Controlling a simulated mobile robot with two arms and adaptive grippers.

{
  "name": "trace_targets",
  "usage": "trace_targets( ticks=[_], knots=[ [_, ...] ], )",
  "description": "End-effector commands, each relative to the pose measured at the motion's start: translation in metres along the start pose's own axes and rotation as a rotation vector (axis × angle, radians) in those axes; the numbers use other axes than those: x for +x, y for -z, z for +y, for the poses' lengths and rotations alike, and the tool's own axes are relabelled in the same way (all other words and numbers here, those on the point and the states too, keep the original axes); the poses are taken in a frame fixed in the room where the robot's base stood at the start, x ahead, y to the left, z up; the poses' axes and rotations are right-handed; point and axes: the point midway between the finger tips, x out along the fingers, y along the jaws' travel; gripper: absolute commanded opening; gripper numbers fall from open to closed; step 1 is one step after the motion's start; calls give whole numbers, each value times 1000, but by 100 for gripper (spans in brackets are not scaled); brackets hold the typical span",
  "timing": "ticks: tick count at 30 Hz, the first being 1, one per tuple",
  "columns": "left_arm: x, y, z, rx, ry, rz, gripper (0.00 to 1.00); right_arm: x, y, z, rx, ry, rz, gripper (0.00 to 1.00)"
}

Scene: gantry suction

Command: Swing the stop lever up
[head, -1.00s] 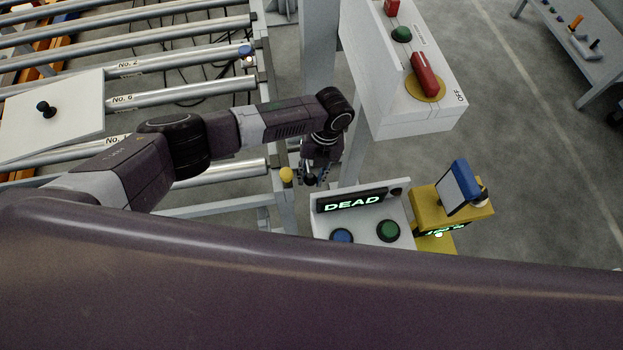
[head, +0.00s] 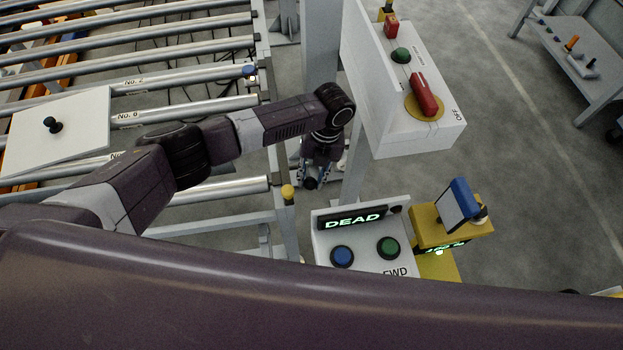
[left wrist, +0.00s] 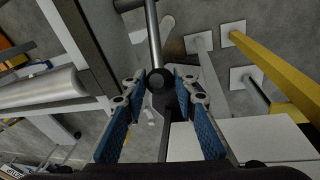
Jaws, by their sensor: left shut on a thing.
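The stop lever shows in the left wrist view as a grey rod (left wrist: 153,40) with a round black knob (left wrist: 161,79) at its near end. My left gripper (left wrist: 160,90) has its blue-padded fingers on either side of the knob and is shut on it. In the head view my left gripper (head: 312,179) points down beside the conveyor's end frame. The lever is hidden behind it there, so its angle is hard to judge. My right gripper is not in view.
A white panel (head: 326,246) with a lit "DEAD" display stands below the gripper. A white control box (head: 385,110) with a red handle (head: 424,94) overhangs at right. Yellow stand (head: 431,228) at right.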

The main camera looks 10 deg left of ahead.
Motion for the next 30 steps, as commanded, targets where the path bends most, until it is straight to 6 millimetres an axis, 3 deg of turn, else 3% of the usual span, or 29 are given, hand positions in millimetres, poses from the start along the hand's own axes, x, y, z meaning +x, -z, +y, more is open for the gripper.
trace_targets(
  ticks=[1,5,6,10,21,26,30],
  knots=[
    [-3,-8,4,-8,-3,-20,0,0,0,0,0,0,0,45],
    [-3,-9,4,-9,-2,-20,0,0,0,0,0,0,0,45],
    [-3,-9,4,-9,-2,-21,28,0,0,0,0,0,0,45],
    [-2,-7,4,-7,-4,-17,43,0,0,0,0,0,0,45],
    [-6,-4,2,-2,-3,-11,44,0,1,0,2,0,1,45],
    [-30,-5,2,-2,-1,-14,44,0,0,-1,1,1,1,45],
    [-61,-6,2,-4,-1,-15,44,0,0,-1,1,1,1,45]
  ],
)
